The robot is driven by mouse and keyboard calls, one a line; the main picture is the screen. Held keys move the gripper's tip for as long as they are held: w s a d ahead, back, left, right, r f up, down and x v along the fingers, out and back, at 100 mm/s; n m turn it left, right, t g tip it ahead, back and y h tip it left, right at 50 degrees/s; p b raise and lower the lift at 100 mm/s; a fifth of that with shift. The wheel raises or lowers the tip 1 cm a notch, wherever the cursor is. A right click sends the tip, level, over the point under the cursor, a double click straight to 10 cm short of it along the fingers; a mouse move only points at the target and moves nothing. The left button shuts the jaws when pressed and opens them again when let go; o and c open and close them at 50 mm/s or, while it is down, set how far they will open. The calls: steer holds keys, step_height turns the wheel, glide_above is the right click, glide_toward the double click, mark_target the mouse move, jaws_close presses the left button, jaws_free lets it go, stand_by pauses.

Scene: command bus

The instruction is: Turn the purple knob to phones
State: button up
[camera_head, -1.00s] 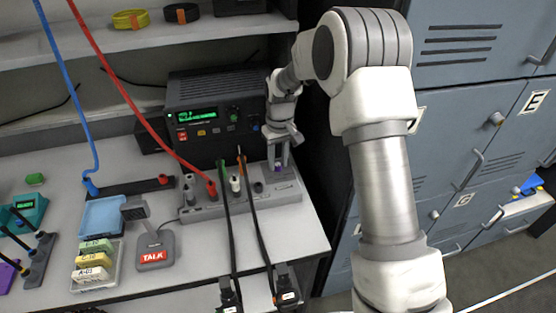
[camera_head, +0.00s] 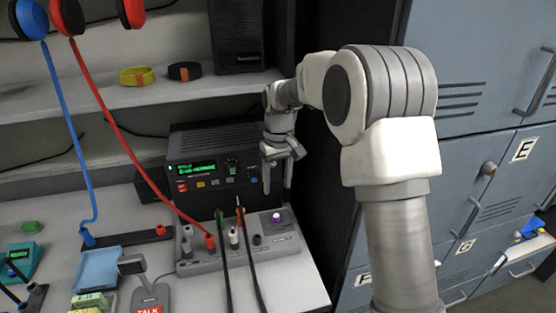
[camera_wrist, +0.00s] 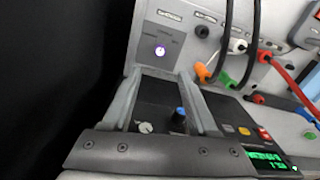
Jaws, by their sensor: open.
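The purple knob (camera_head: 277,217) sits at the right end of the grey jack panel (camera_head: 215,262), in front of the black radio. In the wrist view the knob (camera_wrist: 160,50) glows purple-white with a small mark; the lettering near it is too small to read. My gripper (camera_head: 278,178) is open and empty, above the panel and in front of the radio's right side. In the wrist view my gripper (camera_wrist: 160,75) has its two fingers apart, with the knob beyond and between the tips, not touched.
The black radio (camera_head: 215,140) with a green display stands behind the panel. Red (camera_head: 138,140), green and orange-plugged cables run into the panel left of the knob. A shelf (camera_head: 180,92) hangs above. Grey lockers (camera_head: 480,120) stand at right.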

step_height(320, 180, up, 6)
steer(key=shift+r+p, duration=0.2)
steer(key=shift+p, duration=0.1)
steer(key=shift+d, duration=0.1)
steer(key=s+d+r+m+t+p, duration=0.1)
steer(key=s+d+r, duration=0.2)
steer(key=s+r, duration=0.35)
steer(key=s+d+r+m+t+p, duration=0.1)
steer(key=s+d+r+t, duration=0.15)
steer(key=s+r, duration=0.35)
steer(key=s+d+m+t, duration=0.1)
steer(key=s+d, duration=0.1)
steer(key=s, duration=0.7)
steer(key=s+d+f+m+t, duration=0.1)
steer(key=s+d, duration=0.2)
steer(key=s, duration=0.6)
steer(key=shift+f+m+p, duration=0.2)
steer(key=shift+m+p, duration=0.1)
steer(key=shift+p, duration=0.15)
